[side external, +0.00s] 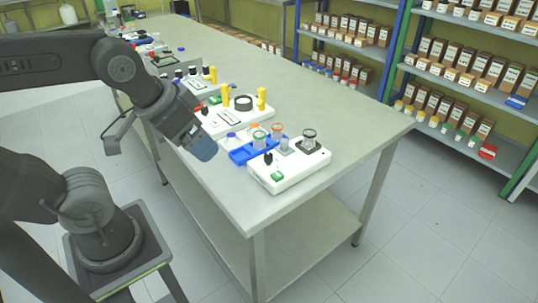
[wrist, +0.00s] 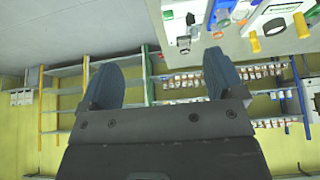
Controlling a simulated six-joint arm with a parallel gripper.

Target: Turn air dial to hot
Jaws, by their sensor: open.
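I cannot tell whether this knob is the air dial, nor read any hot mark. My gripper (side external: 205,149) hangs left of the units, beside the bench edge, apart from the knob. In the wrist view the two blue-grey fingers (wrist: 162,75) are spread wide with nothing between them. Part of a white unit (wrist: 178,22) shows at the top of that view.
A blue tray (side external: 240,156) with glass vessels sits beside the front unit. Another white unit (side external: 232,118) with yellow posts stands behind it, and more equipment lines the bench's left side. The bench top (side external: 330,115) is bare to the right. Stocked shelves (side external: 470,75) stand beyond.

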